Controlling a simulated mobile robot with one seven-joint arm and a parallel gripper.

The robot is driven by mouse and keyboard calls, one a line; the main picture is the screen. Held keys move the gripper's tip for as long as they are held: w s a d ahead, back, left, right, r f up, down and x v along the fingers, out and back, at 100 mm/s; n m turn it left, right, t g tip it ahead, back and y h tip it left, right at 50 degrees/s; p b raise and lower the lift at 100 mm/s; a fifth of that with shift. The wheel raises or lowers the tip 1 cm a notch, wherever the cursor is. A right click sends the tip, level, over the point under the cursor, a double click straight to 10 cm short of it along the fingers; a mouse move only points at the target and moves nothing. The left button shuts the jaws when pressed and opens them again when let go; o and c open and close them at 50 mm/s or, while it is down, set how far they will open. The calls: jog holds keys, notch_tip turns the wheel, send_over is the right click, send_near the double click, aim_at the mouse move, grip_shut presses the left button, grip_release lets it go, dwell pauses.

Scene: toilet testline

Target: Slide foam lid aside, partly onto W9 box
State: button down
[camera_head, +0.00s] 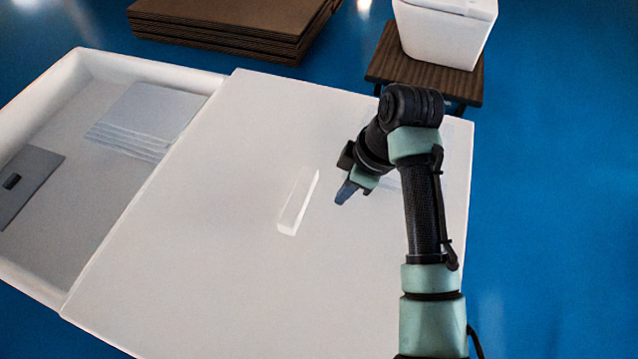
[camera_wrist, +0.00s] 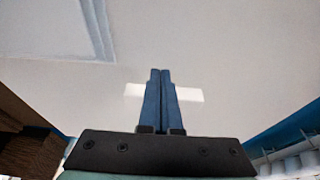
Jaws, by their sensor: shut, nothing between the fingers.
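The foam lid (camera_head: 230,270) is a large flat white slab with a raised white bar (camera_head: 298,203) near its middle. Its left edge lies along an open white box (camera_head: 40,278); no W9 label is readable on it. My gripper (camera_head: 346,192) is over the lid, a little right of the bar. In the wrist view its two blue fingers (camera_wrist: 161,72) are shut together and empty, in front of the bar (camera_wrist: 190,95), which shows on both sides of them. I cannot tell whether the fingers touch the bar or the lid (camera_wrist: 230,50). What lies under the lid is hidden.
The open box holds a stack of pale sheets (camera_head: 145,120) and a grey panel (camera_head: 27,182). Brown stacked boards (camera_head: 215,35) lie at the back. A white toilet-like unit (camera_head: 445,30) stands on a brown slatted stand (camera_head: 400,62). Blue floor (camera_head: 560,200) is clear at right.

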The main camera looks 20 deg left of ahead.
aim_at(314, 200)
jog(key=x, duration=0.1)
jog(key=p+x, duration=0.1)
jog(key=shift+a+f, duration=0.3)
jog(key=shift+a, duration=0.15)
jog(key=shift+a+p, duration=0.9)
jog(key=shift+a, duration=0.2)
jog(key=shift+a+f, duration=0.2)
jog(key=shift+a, duration=0.4)
jog(key=shift+w, duration=0.1)
